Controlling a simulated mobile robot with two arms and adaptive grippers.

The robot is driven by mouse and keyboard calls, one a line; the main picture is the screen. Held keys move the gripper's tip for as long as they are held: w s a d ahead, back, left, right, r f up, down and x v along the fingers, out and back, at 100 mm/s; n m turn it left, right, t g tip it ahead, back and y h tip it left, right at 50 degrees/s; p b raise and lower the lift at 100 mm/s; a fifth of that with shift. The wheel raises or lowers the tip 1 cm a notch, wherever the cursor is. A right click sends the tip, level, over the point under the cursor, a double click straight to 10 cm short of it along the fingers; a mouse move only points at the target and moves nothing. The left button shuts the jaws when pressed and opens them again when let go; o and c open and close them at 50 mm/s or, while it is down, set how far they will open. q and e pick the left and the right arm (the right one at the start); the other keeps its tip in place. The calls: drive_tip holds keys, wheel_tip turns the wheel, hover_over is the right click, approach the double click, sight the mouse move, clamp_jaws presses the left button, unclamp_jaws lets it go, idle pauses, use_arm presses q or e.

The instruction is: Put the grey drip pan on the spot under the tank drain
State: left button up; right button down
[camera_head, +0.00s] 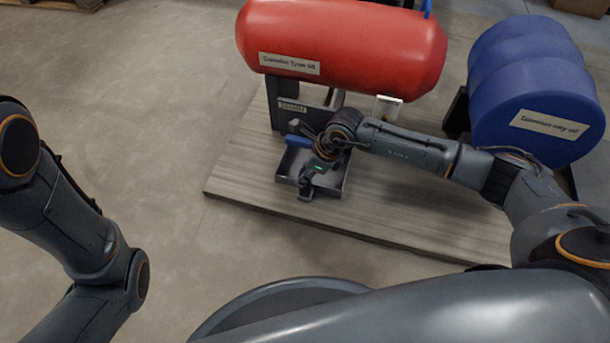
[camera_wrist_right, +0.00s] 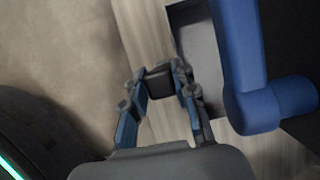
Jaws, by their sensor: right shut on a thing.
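The grey drip pan (camera_head: 291,164) sits on the wooden platform in front of the red tank (camera_head: 343,45). Its inside also shows in the wrist view (camera_wrist_right: 199,42). My right gripper (camera_head: 306,186) is at the pan's near edge, its fingers shut on a dark handle block (camera_wrist_right: 158,81) of the pan. The blue drain pipe (camera_head: 298,141) passes over the pan's back left part; in the wrist view the blue pipe (camera_wrist_right: 238,60) hangs over the pan. My right wrist hides part of the pan. The marked spot is not visible. My left gripper is out of view.
A blue tank (camera_head: 535,85) stands at the right. A labelled grey support (camera_head: 293,106) stands behind the pan, and a small white box (camera_head: 388,107) hangs below the red tank. The platform (camera_head: 235,180) is bare left of the pan.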

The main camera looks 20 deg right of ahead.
drive_tip(key=c, duration=1.1)
unclamp_jaws()
drive_tip(key=shift+o, duration=0.2)
